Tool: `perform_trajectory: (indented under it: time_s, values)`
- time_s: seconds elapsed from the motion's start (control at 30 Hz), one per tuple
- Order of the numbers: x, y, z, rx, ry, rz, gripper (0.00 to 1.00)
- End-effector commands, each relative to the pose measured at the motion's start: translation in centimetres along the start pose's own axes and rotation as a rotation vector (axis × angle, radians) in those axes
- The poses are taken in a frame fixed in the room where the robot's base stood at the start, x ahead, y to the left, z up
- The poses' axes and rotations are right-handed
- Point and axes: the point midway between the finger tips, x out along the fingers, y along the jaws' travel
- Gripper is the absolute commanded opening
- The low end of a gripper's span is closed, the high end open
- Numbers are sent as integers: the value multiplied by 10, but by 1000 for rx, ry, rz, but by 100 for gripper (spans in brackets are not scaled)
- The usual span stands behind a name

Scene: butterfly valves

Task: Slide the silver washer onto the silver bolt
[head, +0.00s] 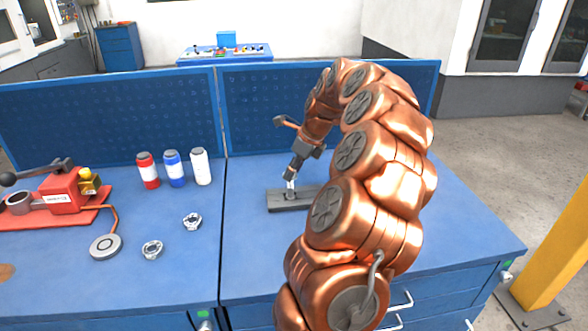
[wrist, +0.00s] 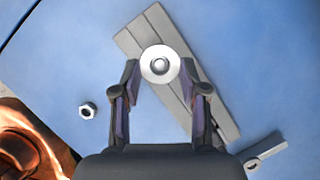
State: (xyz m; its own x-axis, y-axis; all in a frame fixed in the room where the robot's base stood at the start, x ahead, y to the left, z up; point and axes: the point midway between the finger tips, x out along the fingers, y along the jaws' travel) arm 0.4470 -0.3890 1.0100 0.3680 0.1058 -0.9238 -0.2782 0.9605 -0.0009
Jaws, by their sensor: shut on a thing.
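The silver washer (wrist: 147,66) is a flat ring between my fingertips in the wrist view. My gripper (wrist: 160,70) is shut on its two sides. The silver bolt's round end (wrist: 160,65) shows in the middle of the washer's hole, so the two look lined up from above. I cannot tell whether the washer is around the bolt or still above its end. A grey base block (wrist: 214,110) lies beneath, at a slant. In the head view my gripper (head: 290,180) points down over the grey block (head: 276,203), and the washer is too small to make out.
A silver nut (wrist: 87,110) lies left of the block, and a grey part (wrist: 264,151) lies at lower right. Two ring-shaped metal parts (head: 152,250) (head: 192,221), several bottles (head: 172,168) and a red device (head: 72,192) stand left. A blue pegboard (head: 110,115) stands behind.

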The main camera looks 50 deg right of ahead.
Motion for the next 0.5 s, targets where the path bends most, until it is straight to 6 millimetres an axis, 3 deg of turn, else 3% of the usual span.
perform_trajectory:
  time_s: [0.5]
  values:
    - [6, 0, -3, 1, 0, 0, 8]
